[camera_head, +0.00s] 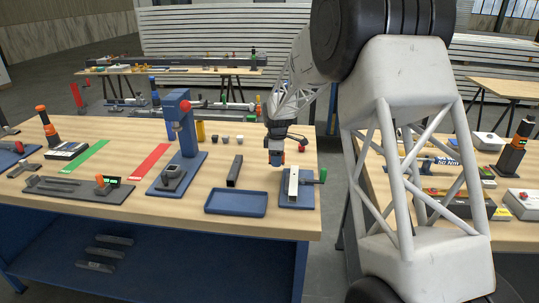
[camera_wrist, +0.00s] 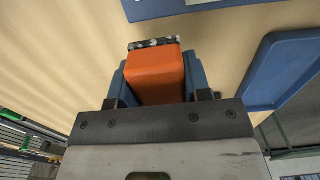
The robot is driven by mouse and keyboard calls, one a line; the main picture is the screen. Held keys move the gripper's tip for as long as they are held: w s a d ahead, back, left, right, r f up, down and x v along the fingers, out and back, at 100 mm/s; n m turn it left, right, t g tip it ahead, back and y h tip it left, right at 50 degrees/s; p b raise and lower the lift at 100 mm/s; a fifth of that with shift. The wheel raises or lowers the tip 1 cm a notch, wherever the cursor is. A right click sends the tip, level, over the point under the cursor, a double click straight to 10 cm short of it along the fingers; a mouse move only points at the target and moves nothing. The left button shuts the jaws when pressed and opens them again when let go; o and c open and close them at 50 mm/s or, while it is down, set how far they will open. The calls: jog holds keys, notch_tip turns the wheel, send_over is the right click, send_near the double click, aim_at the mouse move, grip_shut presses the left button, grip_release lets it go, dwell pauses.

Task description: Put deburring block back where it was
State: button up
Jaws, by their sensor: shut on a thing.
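The deburring block (camera_wrist: 155,75) is an orange block with a dark and metallic strip at its far end. In the wrist view it sits between the blue fingers of my gripper (camera_wrist: 158,70), which is shut on it. I cannot tell exactly how far the block is above the bench.
The blue tray (camera_head: 236,210) looks empty. Beside it are the blue clamp fixture (camera_head: 306,203) with a green handle and a dark bar (camera_head: 235,171). A tall blue press (camera_head: 187,125) stands left. Small cups (camera_head: 225,139) and a red item (camera_head: 302,148) stand near the back edge.

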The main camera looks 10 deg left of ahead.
jog(key=shift+w+a+f, duration=0.2)
jog(key=shift+w+a, duration=0.45)
jog(key=shift+w, duration=1.6)
jog(key=shift+w+a+f, duration=0.25)
jog(key=shift+w+a, duration=0.45)
jog(key=shift+w, duration=1.55)
jog(key=shift+w+a+f, duration=0.2)
jog(key=shift+w+a, duration=0.45)
jog(key=shift+w, duration=1.6)
jog(key=shift+w, duration=0.1)
jog(key=shift+w+a+f, duration=0.1)
jog(key=shift+w+a, duration=0.15)
jog(key=shift+w, duration=0.5)
jog(key=shift+w+f, duration=0.1)
jog(key=shift+f, duration=1.45)
jog(key=shift+f, duration=0.65)
